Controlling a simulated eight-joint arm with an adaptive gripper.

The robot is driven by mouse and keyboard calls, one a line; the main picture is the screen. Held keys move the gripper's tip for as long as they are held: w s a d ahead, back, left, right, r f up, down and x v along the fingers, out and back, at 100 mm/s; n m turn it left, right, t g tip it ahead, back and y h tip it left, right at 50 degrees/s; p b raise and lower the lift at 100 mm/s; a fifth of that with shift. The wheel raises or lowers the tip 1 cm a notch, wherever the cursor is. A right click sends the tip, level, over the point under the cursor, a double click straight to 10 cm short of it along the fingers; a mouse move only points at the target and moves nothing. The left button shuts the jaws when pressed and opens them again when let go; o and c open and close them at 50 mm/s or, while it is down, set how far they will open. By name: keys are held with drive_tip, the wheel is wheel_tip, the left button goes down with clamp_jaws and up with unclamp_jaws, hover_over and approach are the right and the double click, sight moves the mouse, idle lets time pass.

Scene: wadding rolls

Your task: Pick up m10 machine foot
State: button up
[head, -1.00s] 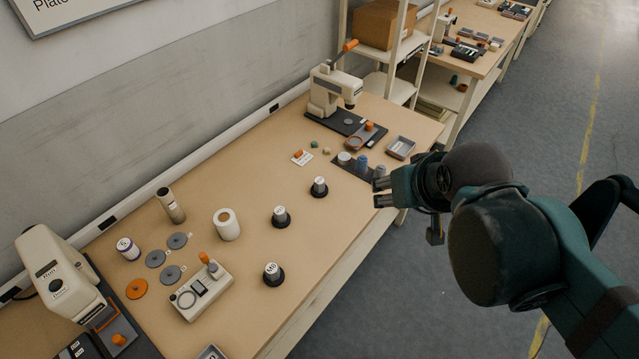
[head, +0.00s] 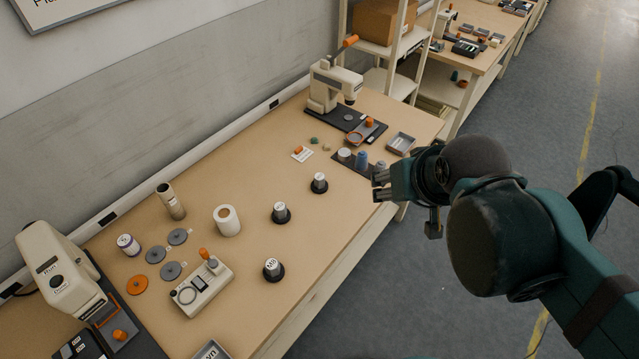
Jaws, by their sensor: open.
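Three machine feet, each a pale labelled top on a round black base, stand upright in a loose diagonal row on the wooden bench. The front foot (head: 273,269) appears to read M8. The labels of the middle foot (head: 281,212) and the back foot (head: 319,183) are too small to read, so I cannot tell which is M10. My gripper (head: 379,187) is open and empty, to the right of the back foot near the bench's front edge. It points left and is apart from all three feet.
A dark mat with small cylinders (head: 362,159) lies just behind my gripper, near a grey tray (head: 400,144). A press (head: 331,85) stands at the back. Bench around the feet is clear.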

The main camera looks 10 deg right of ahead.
drive_tip(key=w, duration=0.2)
drive_tip(key=m+g+h+p, duration=0.15)
drive_tip(key=m+g, duration=0.55)
drive_tip(key=m, duration=1)
hover_over(318, 176)
drive_tip(key=f, duration=2.1)
drive_tip(key=shift+s+a+f, duration=0.2)
drive_tip(key=shift+a+f, duration=0.05)
drive_tip(key=shift+f, duration=0.05)
drive_tip(key=shift+w+a+f, duration=0.2)
drive_tip(key=shift+a+f, duration=0.05)
drive_tip(key=shift+f, duration=0.35)
drive_tip(key=shift+d+f, duration=0.25)
drive_tip(key=shift+f, duration=1.05)
drive_tip(key=shift+f, duration=0.1)
